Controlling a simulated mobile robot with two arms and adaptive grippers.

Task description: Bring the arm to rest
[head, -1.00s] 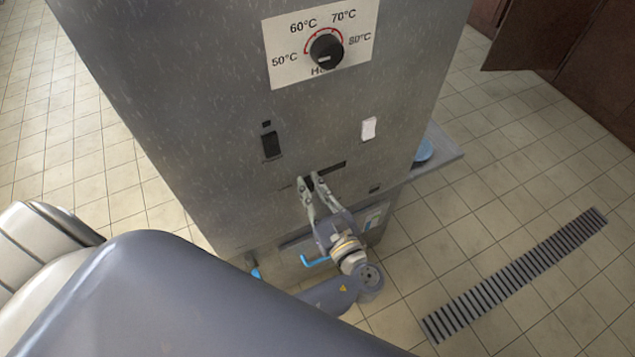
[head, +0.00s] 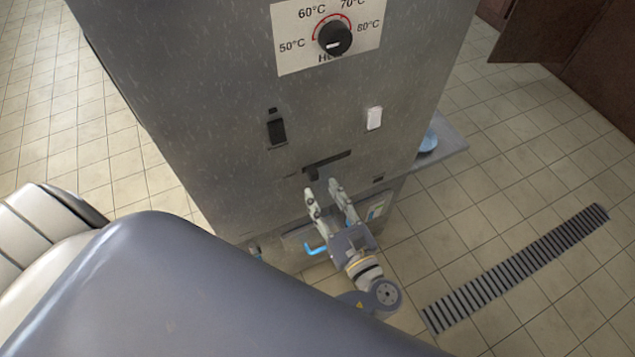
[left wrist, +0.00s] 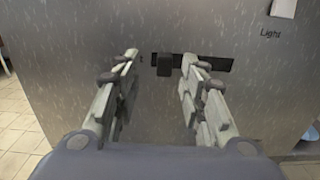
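My left gripper (head: 324,186) is open and empty in the head view, just in front of the grey metal cabinet. It stands a little below and apart from a dark slot with a slider lever (head: 312,174) on the cabinet front. In the left wrist view, the open fingers of the left gripper (left wrist: 156,66) frame the lever (left wrist: 165,64), which stands near the left end of its slot. My right gripper is in neither view.
The cabinet (head: 215,130) bears a temperature knob (head: 335,38), a black switch (head: 277,130) and a white switch (head: 374,118). A side shelf (head: 452,143) with a blue item (head: 428,140) juts out at right. A floor drain grate (head: 515,268) lies on open tiles.

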